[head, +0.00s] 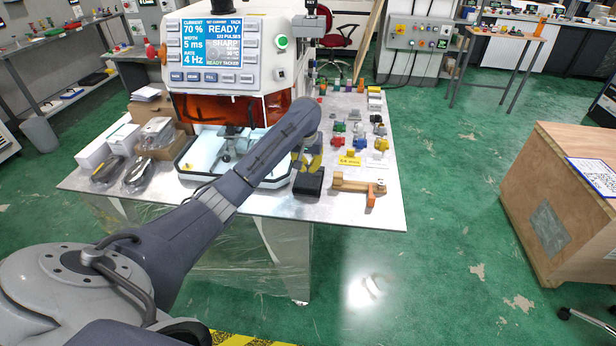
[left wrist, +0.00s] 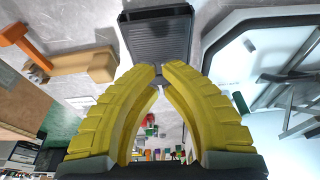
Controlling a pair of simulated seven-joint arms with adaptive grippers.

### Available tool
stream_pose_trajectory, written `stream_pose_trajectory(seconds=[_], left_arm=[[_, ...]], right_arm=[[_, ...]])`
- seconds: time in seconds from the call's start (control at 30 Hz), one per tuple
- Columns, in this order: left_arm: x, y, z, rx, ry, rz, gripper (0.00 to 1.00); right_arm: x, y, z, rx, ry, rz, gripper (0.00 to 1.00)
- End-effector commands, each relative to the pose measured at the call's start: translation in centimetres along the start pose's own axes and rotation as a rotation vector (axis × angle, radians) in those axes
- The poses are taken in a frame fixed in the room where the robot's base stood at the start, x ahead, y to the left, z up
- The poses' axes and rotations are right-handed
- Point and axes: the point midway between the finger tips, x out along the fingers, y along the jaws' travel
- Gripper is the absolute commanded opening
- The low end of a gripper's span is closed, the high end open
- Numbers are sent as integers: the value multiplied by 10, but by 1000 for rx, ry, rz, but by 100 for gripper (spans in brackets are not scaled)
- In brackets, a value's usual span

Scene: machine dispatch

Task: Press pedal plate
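The pedal plate is a black ridged plate (head: 308,184) at the front edge of the metal table, right of the machine's tray, in the head view. In the left wrist view the ridged plate (left wrist: 157,42) lies just beyond my fingertips. My left gripper (head: 307,166) has yellow fingers and hangs just above the plate's back edge. In the left wrist view its fingertips (left wrist: 159,72) nearly meet and hold nothing. Whether they touch the plate I cannot tell. My right gripper is not in view.
The machine (head: 225,80) with a lit "READY" screen stands behind. A wooden piece with an orange end (head: 358,186) lies just right of the plate. Several small coloured parts (head: 352,142) stand farther back. Clear bags (head: 138,174) and white boxes (head: 95,150) lie at left.

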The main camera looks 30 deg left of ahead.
Motion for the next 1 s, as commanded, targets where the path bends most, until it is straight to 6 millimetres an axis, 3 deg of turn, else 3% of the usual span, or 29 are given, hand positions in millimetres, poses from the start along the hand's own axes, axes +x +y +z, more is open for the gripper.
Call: stream_pose_trajectory(seconds=[0.2, 0.4, 1.0], left_arm=[[27, 0, 9, 0, -2, 0, 0], [39, 0, 12, 0, -1, 0, 0], [46, 0, 16, 1, 32, -2, 0]], right_arm=[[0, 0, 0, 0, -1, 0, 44], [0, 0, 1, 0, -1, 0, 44], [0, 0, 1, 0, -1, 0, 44]])
